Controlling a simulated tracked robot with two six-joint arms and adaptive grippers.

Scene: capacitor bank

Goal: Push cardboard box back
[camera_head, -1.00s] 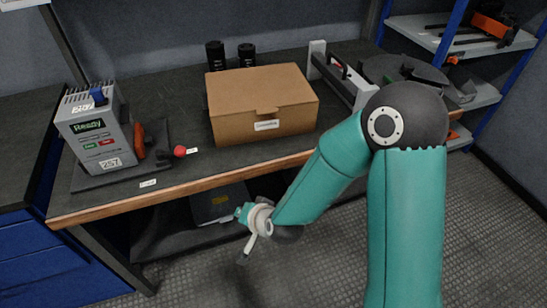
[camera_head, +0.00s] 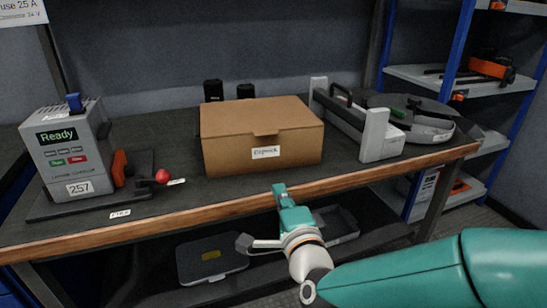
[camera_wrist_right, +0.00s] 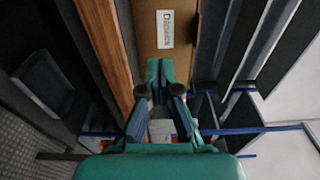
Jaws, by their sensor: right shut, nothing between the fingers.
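The brown cardboard box (camera_head: 225,150) sits closed on the dark workbench (camera_head: 375,178), with a white label on its front face. Two black cylinders stand behind it. My right gripper (camera_head: 280,190) is shut and empty, in front of the box near the bench's wooden front edge; a gap to the box's front shows in the head view. In the right wrist view the shut fingers (camera_wrist_right: 159,66) point toward the box (camera_wrist_right: 178,12) and its label, and overlap its lower part, so contact there cannot be told. My left gripper is not in view.
A grey device reading "Ready" (camera_head: 65,165) with a red knob (camera_head: 162,176) stands left of the box. A grey bracketed fixture (camera_head: 378,137) stands close on the right. Beneath the bench is a shelf with a grey case (camera_head: 210,257). Blue-framed shelving is at the right.

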